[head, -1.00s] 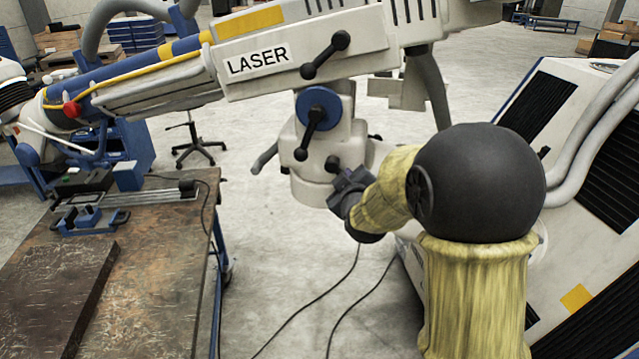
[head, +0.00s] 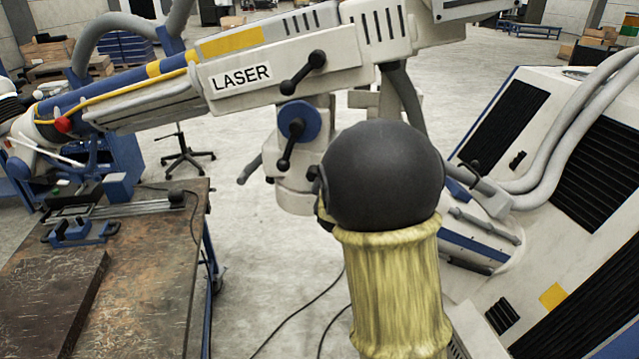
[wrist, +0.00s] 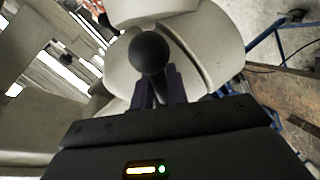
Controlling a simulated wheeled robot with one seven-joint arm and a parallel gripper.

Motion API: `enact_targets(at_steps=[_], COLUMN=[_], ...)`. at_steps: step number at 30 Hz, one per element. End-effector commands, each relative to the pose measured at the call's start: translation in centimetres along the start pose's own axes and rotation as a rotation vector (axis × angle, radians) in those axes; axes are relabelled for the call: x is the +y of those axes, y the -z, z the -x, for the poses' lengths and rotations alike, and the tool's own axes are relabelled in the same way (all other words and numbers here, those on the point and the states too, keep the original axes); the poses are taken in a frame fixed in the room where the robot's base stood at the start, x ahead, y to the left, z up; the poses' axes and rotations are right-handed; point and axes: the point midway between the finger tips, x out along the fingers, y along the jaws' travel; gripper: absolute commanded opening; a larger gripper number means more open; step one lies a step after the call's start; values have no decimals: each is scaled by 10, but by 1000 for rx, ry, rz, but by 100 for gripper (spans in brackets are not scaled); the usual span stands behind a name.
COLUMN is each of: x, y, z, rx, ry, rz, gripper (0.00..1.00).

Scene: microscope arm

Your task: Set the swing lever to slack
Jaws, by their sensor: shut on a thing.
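In the wrist view a black lever with a round ball end (wrist: 150,54) stands in front of a pale rounded housing (wrist: 205,40). My gripper (wrist: 160,88) is shut on this lever just below its ball; no label shows its setting. In the head view my gripper and the held lever are hidden behind my own dark elbow ball. The pale microscope arm (head: 335,50) marked LASER carries a black two-knobbed lever (head: 302,72). Another black lever (head: 290,145) sits on a blue disc (head: 312,118) below it.
A worn workbench (head: 150,260) with a dark slab (head: 45,305) and blue clamps (head: 80,232) stands at the left. A white cabinet (head: 535,210) with black vents and thick grey hoses is at the right. Cables lie on the open floor between.

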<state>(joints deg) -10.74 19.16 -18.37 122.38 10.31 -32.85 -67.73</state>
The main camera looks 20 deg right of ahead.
Motion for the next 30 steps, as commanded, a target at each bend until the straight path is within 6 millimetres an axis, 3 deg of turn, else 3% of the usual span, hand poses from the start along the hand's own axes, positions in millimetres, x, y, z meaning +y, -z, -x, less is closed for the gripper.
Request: enact_targets(at_steps=[12, 13, 16, 30], x=[1, 1, 1, 0], y=[-3, -3, -2, -1], z=[0, 0, 0, 9], rx=[-6, -6, -5, -3], ry=[-1, -1, 0, -1], rz=[6, 6, 6, 6], gripper=[0, 17, 36, 36])
